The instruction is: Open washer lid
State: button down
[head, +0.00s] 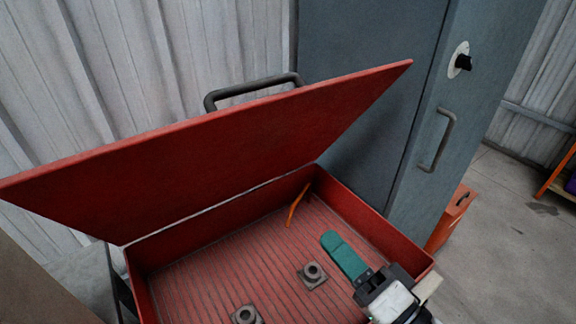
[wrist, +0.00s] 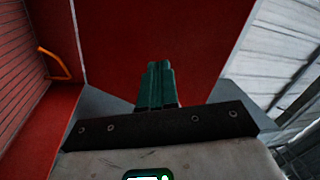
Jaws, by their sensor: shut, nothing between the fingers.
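The red washer is a box with its lid (head: 215,150) raised, tilted up along the back side. A dark handle (head: 252,90) sits on the lid's far edge. The red tub (head: 365,202) is open, with a ribbed floor. My gripper (head: 328,238) has its green fingers shut and empty, over the right part of the tub. In the wrist view my gripper (wrist: 158,68) points toward the red underside of the lid (wrist: 150,35). I cannot tell whether the fingers touch the lid, but in the head view they look apart from it.
Two grey round fittings (head: 312,273) stand on the tub floor, and an orange bent piece (head: 296,206) is near its back corner. A tall blue-grey cabinet (head: 375,60) stands close behind at right. An orange container (head: 452,215) is beside it. Floor (head: 510,250) at right is clear.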

notch_tip(320, 180, up, 6)
jog(key=m+t+y+b, duration=0.1)
jog(key=m+t+y, duration=0.1)
jog(key=m+t, duration=0.15)
jog(key=m+p, duration=0.1)
jog(key=p, duration=0.2)
send_near(278, 109)
jog(key=shift+t, duration=0.25)
jog(key=x, duration=0.5)
jog(key=shift+w+a+r, duration=0.1)
jog(key=shift+w+a, duration=0.15)
jog(key=shift+w, duration=0.05)
jog(key=shift+w+a+r+p, duration=0.2)
jog(key=shift+w+a+p, duration=0.15)
jog(key=shift+w, duration=0.1)
